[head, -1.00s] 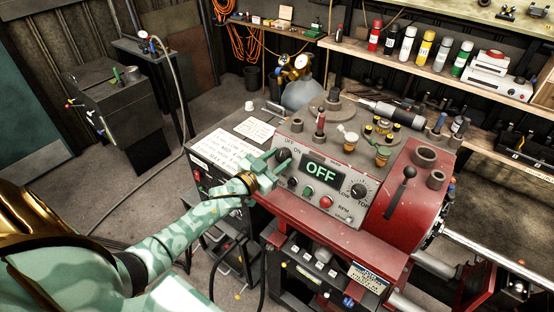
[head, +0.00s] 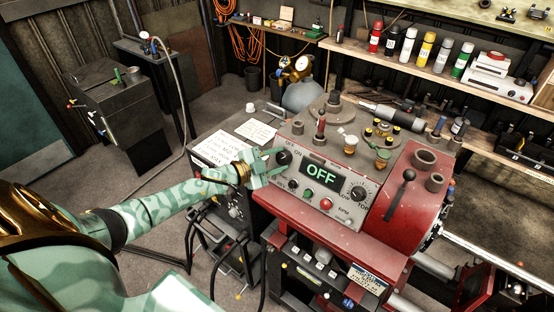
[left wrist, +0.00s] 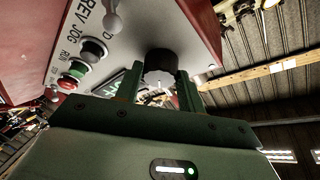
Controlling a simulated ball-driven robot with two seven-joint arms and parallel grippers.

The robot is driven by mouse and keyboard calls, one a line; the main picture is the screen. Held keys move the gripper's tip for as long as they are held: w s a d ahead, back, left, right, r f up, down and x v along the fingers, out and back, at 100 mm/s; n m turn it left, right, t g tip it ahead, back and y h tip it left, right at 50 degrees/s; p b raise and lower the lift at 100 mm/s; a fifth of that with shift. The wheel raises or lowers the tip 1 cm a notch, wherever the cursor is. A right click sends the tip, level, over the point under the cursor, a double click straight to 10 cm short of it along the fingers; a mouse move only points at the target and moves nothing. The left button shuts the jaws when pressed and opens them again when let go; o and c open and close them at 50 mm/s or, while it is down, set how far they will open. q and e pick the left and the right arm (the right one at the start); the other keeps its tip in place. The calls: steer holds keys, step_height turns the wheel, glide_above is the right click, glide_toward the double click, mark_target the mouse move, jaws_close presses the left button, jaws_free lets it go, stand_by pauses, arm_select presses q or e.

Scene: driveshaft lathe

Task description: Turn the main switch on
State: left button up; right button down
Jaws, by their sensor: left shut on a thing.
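The main switch is a round black knob (head: 284,157) beside the OFF and ON labels, on the left of the grey control panel (head: 343,194). The panel display (head: 321,173) reads OFF. My left gripper (head: 285,160) reaches it from the left, one finger on each side of the knob. In the left wrist view the dark knob (left wrist: 160,68) sits between the two green fingers (left wrist: 159,78), which are shut on it. The fingers partly hide the knob in the head view. My right gripper is not in view.
Red and green buttons (head: 326,204) and a speed dial (head: 358,193) are close by on the panel. A red lever housing (head: 410,195) stands at the right. Paper notes (head: 222,149) lie on the dark cabinet left of the panel. Loose cups and tools stand on the machine top.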

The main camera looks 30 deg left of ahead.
arm_select(q)
steer(key=shift+m+g+p, duration=0.55)
steer(key=shift+m+g, duration=0.35)
steer(key=shift+m, duration=1.2)
steer(key=o, duration=1)
steer(key=v, duration=1.1)
steer(key=b+v, duration=0.1)
steer(key=v, duration=0.4)
steer(key=shift+a, duration=0.35)
steer(key=shift+f, duration=0.1)
